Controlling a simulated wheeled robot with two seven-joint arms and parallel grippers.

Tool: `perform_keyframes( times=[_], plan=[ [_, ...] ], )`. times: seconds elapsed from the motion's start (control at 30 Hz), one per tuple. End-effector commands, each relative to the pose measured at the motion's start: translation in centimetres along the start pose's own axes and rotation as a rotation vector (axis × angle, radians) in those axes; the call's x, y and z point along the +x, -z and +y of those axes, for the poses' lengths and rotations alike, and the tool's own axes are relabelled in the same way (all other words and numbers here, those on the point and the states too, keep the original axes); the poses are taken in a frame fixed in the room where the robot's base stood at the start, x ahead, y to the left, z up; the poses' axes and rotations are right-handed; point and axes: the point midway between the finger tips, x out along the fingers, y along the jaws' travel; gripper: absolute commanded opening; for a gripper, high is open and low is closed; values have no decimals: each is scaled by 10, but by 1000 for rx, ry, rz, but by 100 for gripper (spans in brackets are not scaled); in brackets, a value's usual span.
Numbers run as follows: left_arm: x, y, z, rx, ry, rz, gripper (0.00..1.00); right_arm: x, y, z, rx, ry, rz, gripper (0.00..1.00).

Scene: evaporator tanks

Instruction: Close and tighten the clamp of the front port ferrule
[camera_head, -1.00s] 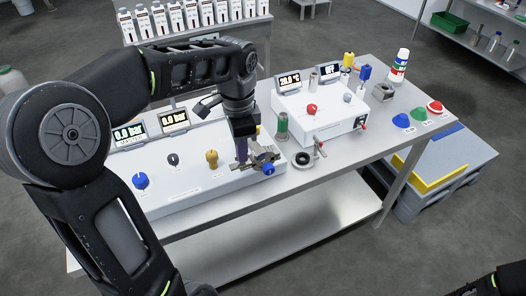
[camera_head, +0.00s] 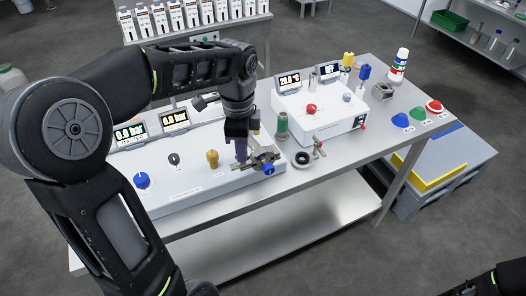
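The front port clamp (camera_head: 262,161) is a small metal piece with a blue knob (camera_head: 268,169) at the front right corner of the long white evaporator unit (camera_head: 190,192). My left gripper (camera_head: 241,158) points down at the left side of the clamp, its purple-grey fingers at or touching the metal. The fingers overlap in this view, so I cannot see whether they are open or shut. The ferrule is hard to tell apart from the clamp. Only a piece of my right arm (camera_head: 495,284) shows at the bottom right corner; its gripper is outside the view.
A black ring (camera_head: 302,158) and a loose metal clamp (camera_head: 319,147) lie on the table right of the port. A green cylinder (camera_head: 282,127) stands behind. A white box with displays (camera_head: 320,115) stands farther back. The table front right (camera_head: 350,165) is clear.

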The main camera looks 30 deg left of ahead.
Motion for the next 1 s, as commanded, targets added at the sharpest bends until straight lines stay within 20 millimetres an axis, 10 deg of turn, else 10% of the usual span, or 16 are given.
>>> perform_keyframes(
  times=[1.0],
  plan=[
    [-2, 0, 0, 384, -1, 0, 0, -13, 0, -5, 0, 0, 0, 52]
  ],
)
